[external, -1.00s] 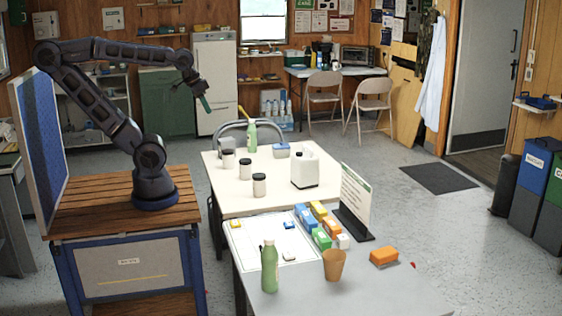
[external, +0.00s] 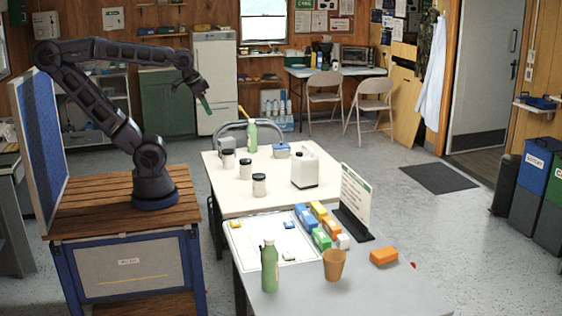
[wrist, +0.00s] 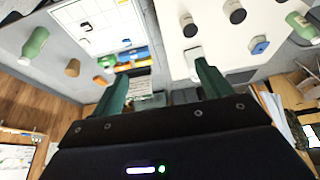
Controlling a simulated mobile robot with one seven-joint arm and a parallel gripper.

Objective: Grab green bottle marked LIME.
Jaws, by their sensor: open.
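Two green bottles stand upright. One (external: 270,268) is at the front of the near grey table, left of an orange-brown cup. The other (external: 252,137) is at the back of the cream table. In the wrist view the bottle by the cup is at upper left (wrist: 36,44) and the other is at the right edge (wrist: 301,27). I cannot read a label on either, so I cannot tell which is marked LIME. My gripper (external: 206,103) is open and empty, high above the floor left of the tables; its green fingers (wrist: 162,85) spread apart in the wrist view.
The cup (external: 334,264), an orange block (external: 384,256), several coloured boxes (external: 321,225) and an upright sign (external: 355,197) are on the near table. Several dark-lidded jars (external: 259,185) and a white jug (external: 304,171) stand on the cream table (external: 225,206).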

